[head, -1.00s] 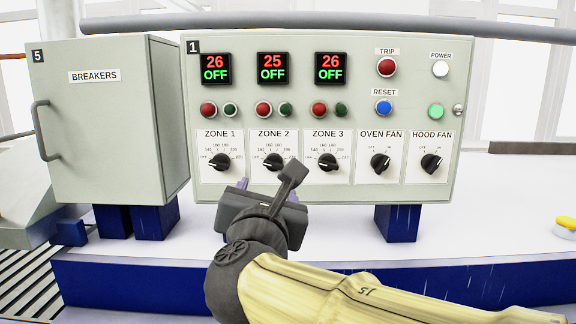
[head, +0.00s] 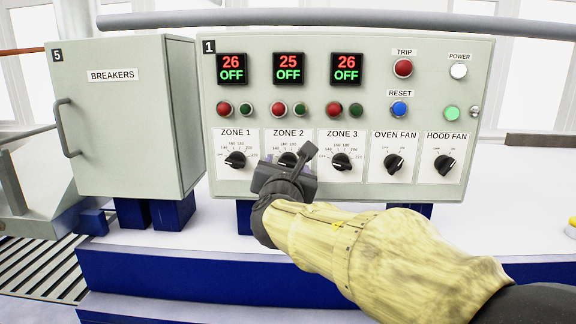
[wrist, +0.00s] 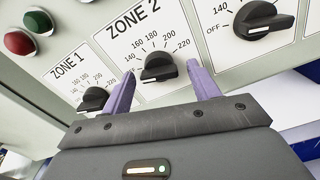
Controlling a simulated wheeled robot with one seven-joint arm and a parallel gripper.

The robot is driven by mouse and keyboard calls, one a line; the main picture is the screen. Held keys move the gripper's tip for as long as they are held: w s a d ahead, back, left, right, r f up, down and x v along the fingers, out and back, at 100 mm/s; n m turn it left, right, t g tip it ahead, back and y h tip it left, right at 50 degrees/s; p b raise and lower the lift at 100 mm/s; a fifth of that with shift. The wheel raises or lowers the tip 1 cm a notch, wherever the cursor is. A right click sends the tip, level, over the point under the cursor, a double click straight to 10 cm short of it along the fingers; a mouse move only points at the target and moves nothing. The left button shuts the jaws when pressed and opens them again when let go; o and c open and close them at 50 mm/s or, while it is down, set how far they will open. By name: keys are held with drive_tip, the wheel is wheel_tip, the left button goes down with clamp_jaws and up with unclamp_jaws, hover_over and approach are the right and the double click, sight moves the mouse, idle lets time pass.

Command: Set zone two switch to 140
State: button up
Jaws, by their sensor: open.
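The zone two switch (wrist: 158,68) is a black rotary knob on a white plate labelled ZONE 2, with marks from 140 to 220 visible around it. Its white pointer mark is at the lower left end in the wrist view, towards the OFF side. In the head view the switch (head: 288,159) is partly covered by my gripper (head: 285,172). In the wrist view my gripper (wrist: 162,90) is open, with one purple finger on each side of the switch. Whether the fingers touch it, I cannot tell. The zone two display (head: 288,68) reads 25 and OFF.
The zone one switch (wrist: 93,98) is close to the left finger, and the zone three switch (wrist: 262,22) is to the right. Red and green buttons sit above the switches. A breaker cabinet (head: 130,125) with a handle stands left of the panel (head: 440,195).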

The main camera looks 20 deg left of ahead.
drive_tip(key=c, duration=1)
drive_tip(key=shift+f+m+b, duration=0.1)
drive_tip(key=shift+m+b, duration=0.2)
drive_tip(key=shift+b, duration=0.35)
drive_tip(key=m+b, duration=0.5)
drive_tip(key=b, duration=0.2)
drive_tip(key=shift+a+b, duration=0.1)
drive_tip(key=shift+b, duration=0.2)
drive_tip(key=shift+r, duration=0.2)
